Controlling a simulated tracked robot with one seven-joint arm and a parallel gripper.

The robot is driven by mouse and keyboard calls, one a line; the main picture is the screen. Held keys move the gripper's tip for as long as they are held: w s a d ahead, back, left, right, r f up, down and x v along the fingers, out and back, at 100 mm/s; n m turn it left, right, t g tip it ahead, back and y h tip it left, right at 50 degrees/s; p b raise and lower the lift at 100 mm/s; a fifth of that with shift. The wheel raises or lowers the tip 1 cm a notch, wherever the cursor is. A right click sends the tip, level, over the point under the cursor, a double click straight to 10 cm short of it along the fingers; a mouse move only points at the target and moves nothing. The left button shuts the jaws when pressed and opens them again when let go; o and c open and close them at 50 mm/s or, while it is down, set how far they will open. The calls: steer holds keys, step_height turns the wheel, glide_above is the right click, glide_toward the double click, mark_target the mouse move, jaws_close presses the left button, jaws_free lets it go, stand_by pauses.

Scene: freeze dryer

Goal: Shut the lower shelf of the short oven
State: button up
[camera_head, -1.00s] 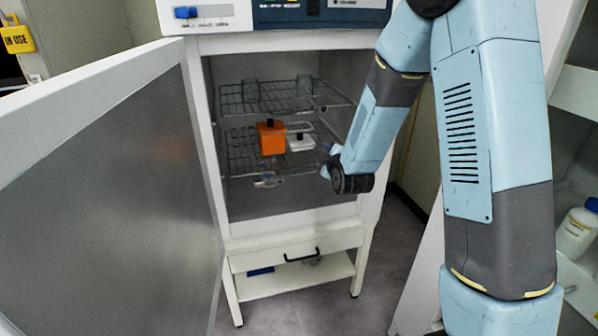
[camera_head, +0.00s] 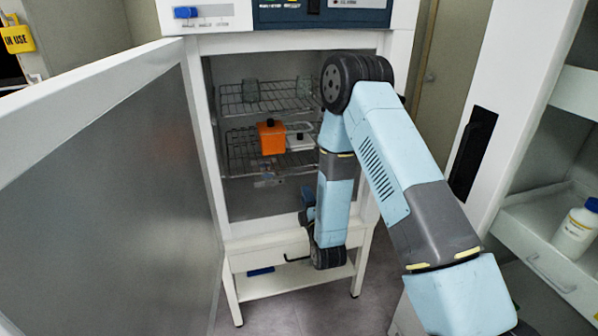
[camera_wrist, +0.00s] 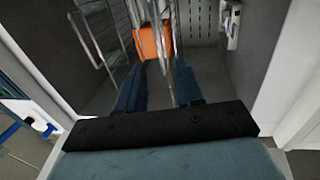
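The short oven (camera_head: 290,45) stands open in the head view. Its lower shelf (camera_head: 238,163) is a wire rack carrying an orange bottle (camera_head: 271,141) and a small white item (camera_head: 299,141). Its right end is hidden behind my arm. I cannot tell exactly how far out it sits. My gripper (camera_head: 308,196) is low at the oven's front, below the shelf's level and toward the right. In the wrist view its two blue fingers (camera_wrist: 158,80) are apart, with the orange bottle (camera_wrist: 152,42) and rack wires beyond them. No held object shows between them.
The open oven door (camera_head: 110,190) fills the left. An upper wire rack (camera_head: 262,98) holds glassware. At right, a white cabinet holds a bottle (camera_head: 577,228).

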steer(key=x, duration=1.3)
steer(key=shift+w, duration=0.2)
jaws_close()
steer(key=shift+r, duration=0.1)
steer(key=shift+w, duration=0.1)
